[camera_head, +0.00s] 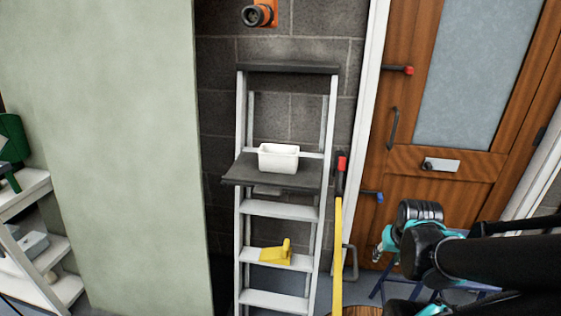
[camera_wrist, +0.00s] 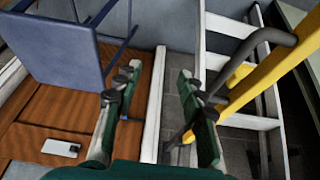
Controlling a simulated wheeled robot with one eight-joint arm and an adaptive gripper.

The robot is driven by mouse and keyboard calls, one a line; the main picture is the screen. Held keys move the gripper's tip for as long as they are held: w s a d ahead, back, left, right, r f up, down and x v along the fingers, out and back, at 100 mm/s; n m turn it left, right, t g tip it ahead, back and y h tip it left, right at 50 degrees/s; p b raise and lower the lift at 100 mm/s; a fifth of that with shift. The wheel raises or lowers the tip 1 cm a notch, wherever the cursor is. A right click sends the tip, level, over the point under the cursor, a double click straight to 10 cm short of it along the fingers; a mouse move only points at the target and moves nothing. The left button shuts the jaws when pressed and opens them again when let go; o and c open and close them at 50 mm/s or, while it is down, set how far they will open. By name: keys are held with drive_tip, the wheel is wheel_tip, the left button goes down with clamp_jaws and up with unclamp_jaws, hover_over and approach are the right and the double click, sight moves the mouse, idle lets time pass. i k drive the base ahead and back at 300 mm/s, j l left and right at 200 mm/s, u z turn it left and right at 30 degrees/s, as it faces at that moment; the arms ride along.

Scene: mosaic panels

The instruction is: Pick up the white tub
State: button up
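The white tub (camera_head: 278,158) is a small open-topped box. It sits upright on the dark top platform (camera_head: 262,181) of a stepladder in the head view. My gripper (camera_wrist: 160,82) shows in the wrist view with its two green fingers spread apart and nothing between them. In the head view my arm (camera_head: 480,256) reaches in from the lower right, well right of and below the tub. My fingertips are hard to make out there. The tub does not show in the wrist view.
A yellow pole (camera_head: 337,255) stands just right of the ladder. A yellow object (camera_head: 276,252) lies on a lower step. A wooden door (camera_head: 410,205) with handles is at right. A pale green wall panel (camera_head: 105,140) and white shelves (camera_head: 28,185) are at left. An orange fixture (camera_head: 262,13) hangs above.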

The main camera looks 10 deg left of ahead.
sight(273, 158)
drive_tip(key=k+j, duration=0.1)
drive_tip(key=k, duration=0.25)
drive_tip(key=k+j, duration=0.15)
drive_tip(key=k, duration=0.2)
drive_tip(key=k+j, duration=0.3)
drive_tip(key=i+j, duration=0.2)
drive_tip(key=j, duration=0.15)
drive_tip(key=i+j, duration=0.15)
drive_tip(key=j, duration=0.2)
drive_tip(key=i+j, duration=0.2)
drive_tip(key=j, duration=0.15)
